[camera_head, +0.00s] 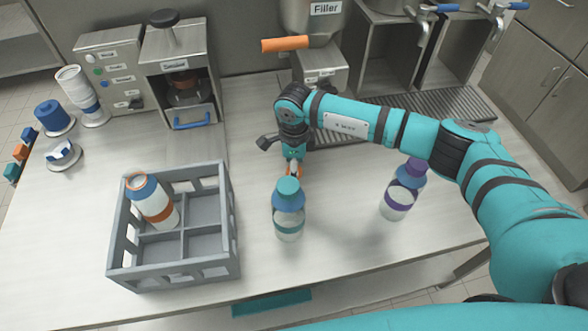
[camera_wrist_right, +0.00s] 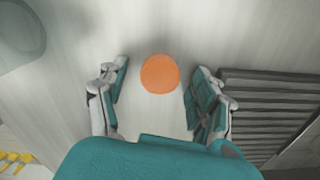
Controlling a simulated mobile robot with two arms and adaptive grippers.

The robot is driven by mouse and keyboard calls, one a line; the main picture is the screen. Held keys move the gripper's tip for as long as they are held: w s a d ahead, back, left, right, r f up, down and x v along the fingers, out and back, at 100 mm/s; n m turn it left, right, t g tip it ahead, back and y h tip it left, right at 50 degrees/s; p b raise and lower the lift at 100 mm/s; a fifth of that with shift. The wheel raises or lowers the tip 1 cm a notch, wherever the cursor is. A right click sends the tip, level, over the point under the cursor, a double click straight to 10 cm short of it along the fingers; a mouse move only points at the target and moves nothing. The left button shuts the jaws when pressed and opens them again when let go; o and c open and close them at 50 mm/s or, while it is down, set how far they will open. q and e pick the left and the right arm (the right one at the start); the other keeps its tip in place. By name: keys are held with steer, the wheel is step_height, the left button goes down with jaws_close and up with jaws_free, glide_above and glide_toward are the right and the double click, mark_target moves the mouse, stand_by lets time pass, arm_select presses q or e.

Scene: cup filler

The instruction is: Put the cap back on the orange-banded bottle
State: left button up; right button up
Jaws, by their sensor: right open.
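The orange-banded bottle (camera_head: 155,204) stands tilted in the back left compartment of the grey crate (camera_head: 226,240). It has a blue shoulder and an orange-edged top with no raised cap visible. The orange cap (camera_wrist_right: 160,73) lies on the table. My right gripper (camera_wrist_right: 157,82) is open around or just above it, with a finger on each side and gaps between. In the head view the right gripper (camera_head: 294,165) points down behind the teal-capped bottle, and only a bit of orange shows at its fingertips. My left gripper is not in view.
A teal-capped bottle (camera_head: 289,212) stands just in front of my right gripper. A purple-banded bottle (camera_head: 401,193) stands to the right, under my arm. Machines and a drip grate (camera_head: 420,117) line the back. The table between crate and teal-capped bottle is clear.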

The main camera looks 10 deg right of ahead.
steer(key=c, duration=0.8)
arm_select(q)
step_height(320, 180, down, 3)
steer(key=b, duration=0.2)
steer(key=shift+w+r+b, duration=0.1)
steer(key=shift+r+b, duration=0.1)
steer(key=shift+b, duration=0.1)
arm_select(e)
step_height(320, 180, up, 10)
steer(key=shift+r, duration=0.1)
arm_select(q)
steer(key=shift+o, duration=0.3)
